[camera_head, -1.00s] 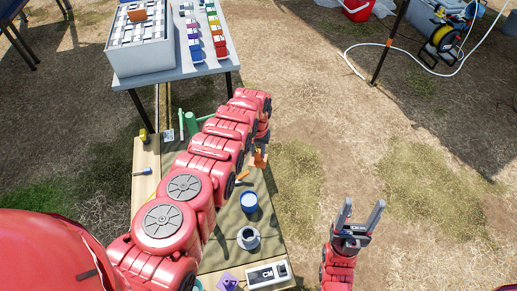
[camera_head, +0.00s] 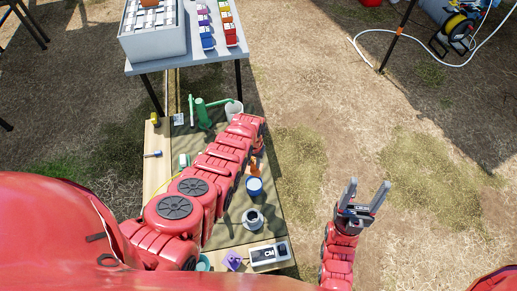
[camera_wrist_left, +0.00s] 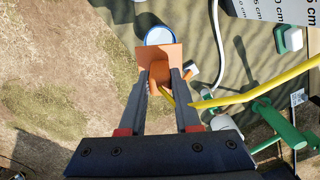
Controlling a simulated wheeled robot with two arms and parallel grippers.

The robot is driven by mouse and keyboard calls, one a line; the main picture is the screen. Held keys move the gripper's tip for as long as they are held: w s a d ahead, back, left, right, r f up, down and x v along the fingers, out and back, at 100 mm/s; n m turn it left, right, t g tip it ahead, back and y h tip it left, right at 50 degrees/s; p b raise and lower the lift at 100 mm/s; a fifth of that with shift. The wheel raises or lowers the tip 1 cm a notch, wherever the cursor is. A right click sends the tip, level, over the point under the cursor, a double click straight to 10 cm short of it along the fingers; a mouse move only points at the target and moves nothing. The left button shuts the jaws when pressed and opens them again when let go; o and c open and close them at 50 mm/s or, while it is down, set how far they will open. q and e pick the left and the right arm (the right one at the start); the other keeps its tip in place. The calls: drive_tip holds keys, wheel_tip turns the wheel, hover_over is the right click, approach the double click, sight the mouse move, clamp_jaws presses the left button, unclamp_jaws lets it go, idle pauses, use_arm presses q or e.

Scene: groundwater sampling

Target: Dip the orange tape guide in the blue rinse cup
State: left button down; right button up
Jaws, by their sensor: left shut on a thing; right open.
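The orange tape guide (camera_wrist_left: 153,58) is a flat plate with a block on it, held between the fingers of my left gripper (camera_wrist_left: 161,78) in the left wrist view. In the head view a bit of orange (camera_head: 256,168) shows beyond my left arm, just behind the blue rinse cup; the left fingers are hidden there. The blue rinse cup (camera_head: 254,187) stands upright on the mat. In the left wrist view the cup (camera_wrist_left: 160,35) is partly covered by the plate; I cannot tell whether they touch. My right gripper (camera_head: 363,197) is open and empty over bare ground.
A grey mug (camera_head: 253,219) stands in front of the cup, with a CM device (camera_head: 268,254) and a purple object (camera_head: 232,260) nearer. A green pump (camera_head: 203,112) and a white bucket (camera_head: 234,108) stand behind. Yellow tape (camera_wrist_left: 240,98) crosses the left wrist view.

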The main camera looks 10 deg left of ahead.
sight(253, 170)
use_arm(q)
drive_tip(key=shift+s+f, duration=0.1)
drive_tip(key=shift+f, duration=0.05)
wheel_tip(253, 170, down, 6)
drive_tip(key=b, duration=0.6)
drive_tip(key=shift+f, duration=0.1)
idle(0.7)
wheel_tip(253, 170, down, 6)
drive_tip(key=b, duration=0.6)
drive_tip(key=shift+f, duration=0.15)
idle(0.6)
drive_tip(key=shift+a, duration=0.1)
